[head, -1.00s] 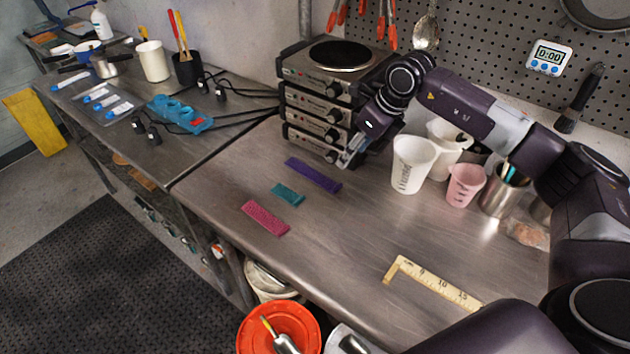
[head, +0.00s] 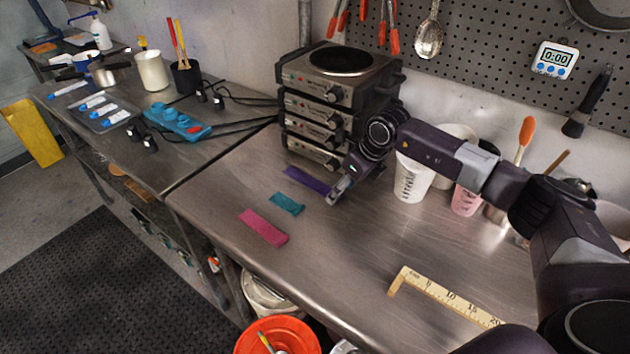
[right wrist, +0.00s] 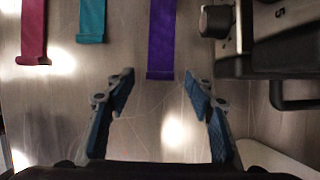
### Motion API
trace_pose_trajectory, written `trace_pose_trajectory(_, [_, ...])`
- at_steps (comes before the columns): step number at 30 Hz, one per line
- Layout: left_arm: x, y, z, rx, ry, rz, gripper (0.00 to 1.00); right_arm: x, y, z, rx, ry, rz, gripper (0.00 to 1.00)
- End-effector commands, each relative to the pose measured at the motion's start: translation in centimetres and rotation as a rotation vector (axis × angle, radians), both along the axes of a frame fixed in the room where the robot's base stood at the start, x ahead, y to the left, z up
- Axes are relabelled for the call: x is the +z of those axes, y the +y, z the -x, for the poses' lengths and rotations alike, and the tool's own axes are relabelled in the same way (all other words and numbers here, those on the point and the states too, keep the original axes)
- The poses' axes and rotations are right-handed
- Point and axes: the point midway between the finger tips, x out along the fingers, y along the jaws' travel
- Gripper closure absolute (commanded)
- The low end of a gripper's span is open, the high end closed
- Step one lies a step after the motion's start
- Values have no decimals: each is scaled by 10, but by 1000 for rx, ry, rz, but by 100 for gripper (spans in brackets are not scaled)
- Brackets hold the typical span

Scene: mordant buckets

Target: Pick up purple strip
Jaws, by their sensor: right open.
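The purple strip (head: 306,180) lies flat on the steel table in the head view, its near right end by my right gripper. In the right wrist view the purple strip (right wrist: 161,40) runs down from the top edge and ends just beyond the fingertips, roughly centred between them. My right gripper (head: 334,193) is open and empty, low near the strip's end; its two fingers also show in the right wrist view (right wrist: 158,77). The strip is not between the fingers. My left gripper is not in view.
A teal strip (head: 287,204) and a pink strip (head: 263,227) lie left of the purple one. Stacked hot plates (head: 325,105) stand close behind it. White beakers (head: 412,179) and a pink cup (head: 466,201) stand right. A ruler (head: 450,298) lies in front; the table's middle is clear.

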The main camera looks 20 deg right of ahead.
Motion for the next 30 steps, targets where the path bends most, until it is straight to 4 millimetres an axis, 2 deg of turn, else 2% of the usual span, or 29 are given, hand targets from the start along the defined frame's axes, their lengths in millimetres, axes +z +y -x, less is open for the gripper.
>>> trace_pose_trajectory(4, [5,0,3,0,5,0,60,-13,2,-5,1,-1,0,51])
trace_pose_trajectory(11, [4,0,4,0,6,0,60,-15,2,-6,1,-2,0,51])
trace_pose_trajectory(20, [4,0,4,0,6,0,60,-15,2,-6,1,-2,0,83])
trace_pose_trajectory(30, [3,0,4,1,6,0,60,-13,2,-6,1,-2,0,84])
